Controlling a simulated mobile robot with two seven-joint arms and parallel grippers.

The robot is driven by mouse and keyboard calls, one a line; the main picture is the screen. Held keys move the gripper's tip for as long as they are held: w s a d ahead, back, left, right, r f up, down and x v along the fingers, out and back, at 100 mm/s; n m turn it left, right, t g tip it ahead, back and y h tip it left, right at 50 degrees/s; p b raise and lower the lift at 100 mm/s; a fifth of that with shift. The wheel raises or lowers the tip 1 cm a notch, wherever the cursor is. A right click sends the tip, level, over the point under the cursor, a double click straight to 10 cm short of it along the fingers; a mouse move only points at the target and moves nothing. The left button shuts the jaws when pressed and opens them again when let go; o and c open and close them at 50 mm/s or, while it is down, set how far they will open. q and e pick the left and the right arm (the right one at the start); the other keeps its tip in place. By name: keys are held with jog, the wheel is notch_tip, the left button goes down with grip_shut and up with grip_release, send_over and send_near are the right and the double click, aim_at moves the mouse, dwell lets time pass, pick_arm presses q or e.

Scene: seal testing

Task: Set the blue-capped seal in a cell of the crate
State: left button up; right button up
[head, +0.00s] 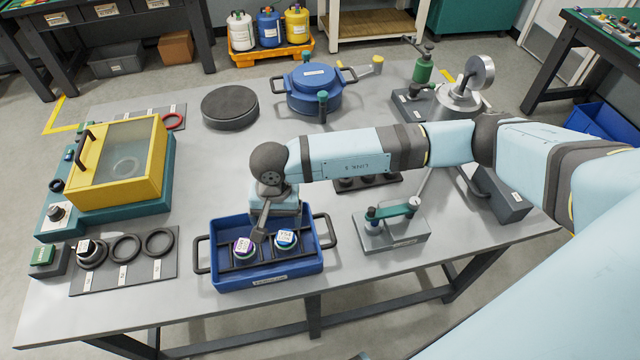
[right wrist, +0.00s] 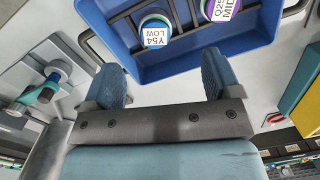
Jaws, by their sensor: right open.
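The blue-capped seal (head: 285,239) with a white top label sits upright in the right part of the blue crate (head: 268,284). A purple-rimmed seal (head: 244,248) stands to its left in the same crate, beyond a divider bar. My right gripper (head: 262,226) is over the crate's far side, close to the seals. In the right wrist view the gripper (right wrist: 162,80) is open with nothing between its fingers. The blue-capped seal (right wrist: 155,33) and the purple-rimmed seal (right wrist: 219,10) lie beyond the fingertips, apart from them. My left gripper is not in view.
A yellow-lidded box (head: 118,160) stands at the left. A mat (head: 135,273) with black rings and a labelled piece lies left of the crate. A small clamp fixture (head: 391,237) stands to the right. A blue pot (head: 314,90) is at the back. Bare table lies around the crate.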

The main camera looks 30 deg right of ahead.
jog(key=s+a+m+g+y, duration=0.3)
jog(key=s+a+y, duration=0.2)
jog(key=s+a, duration=0.3)
jog(key=s+a+r+m+y, duration=0.4)
jog(key=a+r+m+y, duration=0.4)
jog(key=a+m+y, duration=0.25)
jog(key=w+d+r+m+t+y, duration=0.1)
jog(key=w+d+m+t, duration=0.2)
jog(key=m+t, duration=0.6)
jog(key=w+d+m+t+y, duration=0.1)
jog(key=w+d+m+t, duration=0.3)
jog(key=m, duration=0.8)
jog(key=s+d+f+m+t+h, duration=0.1)
jog(key=d+f+m+t+h, duration=0.7)
jog(key=m, duration=0.7)
jog(key=s+d+f+m+g+h, duration=0.2)
jog(key=s+d+f+m, duration=0.1)
jog(key=f+m, duration=0.1)
jog(key=s+d+f+m+g+h, duration=0.2)
jog(key=s+d+f+m, duration=0.1)
jog(key=s+f+m, duration=0.1)
jog(key=s+d+f+m+g+h, duration=0.2)
jog(key=s+d+f+m+h, duration=0.1)
jog(key=f+m, duration=0.1)
jog(key=shift+s+d+f+m+g, duration=0.2)
jog(key=shift+s+d+m+g, duration=0.15)
jog(key=shift+m, duration=0.5)
